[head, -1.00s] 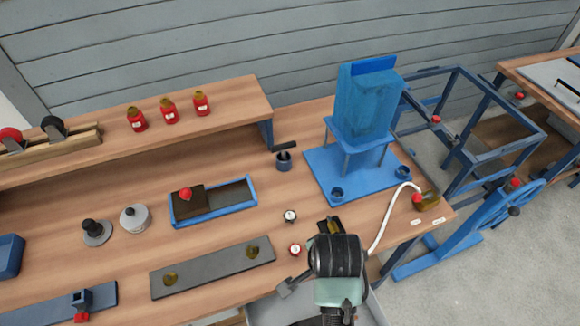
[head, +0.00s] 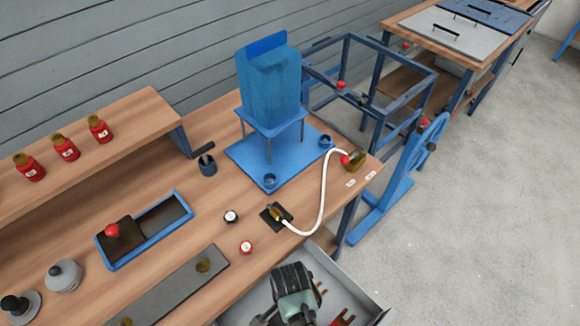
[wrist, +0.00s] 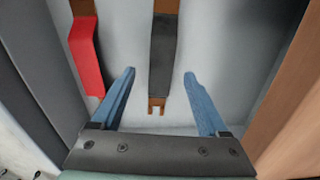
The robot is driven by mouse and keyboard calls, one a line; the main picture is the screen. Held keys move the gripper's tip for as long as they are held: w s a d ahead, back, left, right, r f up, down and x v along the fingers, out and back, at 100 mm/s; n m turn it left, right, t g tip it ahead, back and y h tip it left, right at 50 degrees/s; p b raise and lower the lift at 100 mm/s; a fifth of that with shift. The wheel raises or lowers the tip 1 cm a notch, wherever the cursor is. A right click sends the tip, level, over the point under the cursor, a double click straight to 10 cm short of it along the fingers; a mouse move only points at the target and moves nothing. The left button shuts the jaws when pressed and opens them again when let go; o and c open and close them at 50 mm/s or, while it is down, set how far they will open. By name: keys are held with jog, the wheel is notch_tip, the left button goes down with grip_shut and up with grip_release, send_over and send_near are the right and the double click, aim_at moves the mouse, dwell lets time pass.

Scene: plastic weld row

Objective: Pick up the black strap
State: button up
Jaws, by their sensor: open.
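The black strap (wrist: 163,50) lies lengthwise in the middle of the wrist view, on the pale floor of the open drawer. Brown shows at both its ends, and the near end is forked. My gripper (wrist: 160,73) is open, with one blue finger on each side of the strap and clear space between. Nothing is held. How high the fingertips are above the strap is hard to tell. In the head view my wrist hides most of the strap's place and the fingers.
The drawer (head: 347,292) stands open below the bench's front edge. A red-handled piece (wrist: 86,50) lies left of the strap, near the left wall. A brown wall or edge (wrist: 290,100) rises at right. A white hose (head: 322,195) lies on the bench above.

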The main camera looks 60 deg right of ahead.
notch_tip(320, 180, down, 4)
jog(key=shift+r, duration=0.25)
grip_shut()
dwell(0.3)
